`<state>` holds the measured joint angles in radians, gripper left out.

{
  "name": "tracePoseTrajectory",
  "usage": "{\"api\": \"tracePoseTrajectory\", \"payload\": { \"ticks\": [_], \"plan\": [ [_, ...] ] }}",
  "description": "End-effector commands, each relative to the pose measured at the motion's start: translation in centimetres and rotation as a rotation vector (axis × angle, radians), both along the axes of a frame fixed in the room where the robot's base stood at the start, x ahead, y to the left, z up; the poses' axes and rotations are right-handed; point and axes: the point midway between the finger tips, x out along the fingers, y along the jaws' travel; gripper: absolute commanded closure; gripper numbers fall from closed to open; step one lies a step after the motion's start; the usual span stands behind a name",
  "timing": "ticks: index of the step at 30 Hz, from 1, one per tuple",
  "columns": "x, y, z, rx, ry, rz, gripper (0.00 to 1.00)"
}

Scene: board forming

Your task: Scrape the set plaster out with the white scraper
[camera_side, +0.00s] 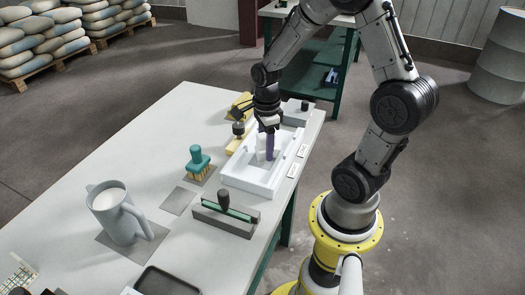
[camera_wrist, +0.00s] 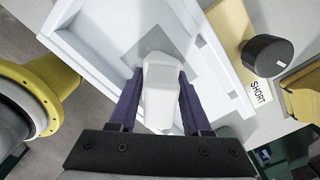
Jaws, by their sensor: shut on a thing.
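My gripper (camera_side: 268,152) points down over the white tray-like form (camera_side: 243,180) on the bench. Its purple fingers are closed on the white scraper (camera_wrist: 163,95), which also shows as a pale upright piece beside the fingers in the side view (camera_side: 262,147). In the wrist view the scraper's far end overlaps a grey patch (camera_wrist: 141,50) on the floor of the white form (camera_wrist: 70,42). I cannot tell whether this patch is set plaster, or whether the scraper touches it.
A yellow piece with a black knob (camera_wrist: 267,55) stands beside the form, near a "SHORT" label. Toward the near end are a green brush (camera_side: 198,163), a grey tool with a dark handle (camera_side: 226,214) and a grey jug with white contents (camera_side: 118,215). A grey block (camera_side: 297,113) adjoins the far end.

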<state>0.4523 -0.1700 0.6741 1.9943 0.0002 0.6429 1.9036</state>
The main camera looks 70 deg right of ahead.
Motion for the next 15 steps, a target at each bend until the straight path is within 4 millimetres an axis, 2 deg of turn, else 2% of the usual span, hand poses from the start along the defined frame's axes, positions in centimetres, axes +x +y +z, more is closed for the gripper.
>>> {"api": "tracePoseTrajectory", "payload": {
  "ticks": [13, 15],
  "plan": [
    [-0.1, -4.1, 0.0, 0.001, 0.002, -0.003, 1.00],
    [0.0, -3.1, -0.1, 0.001, 0.002, 0.004, 1.00]
  ]
}}
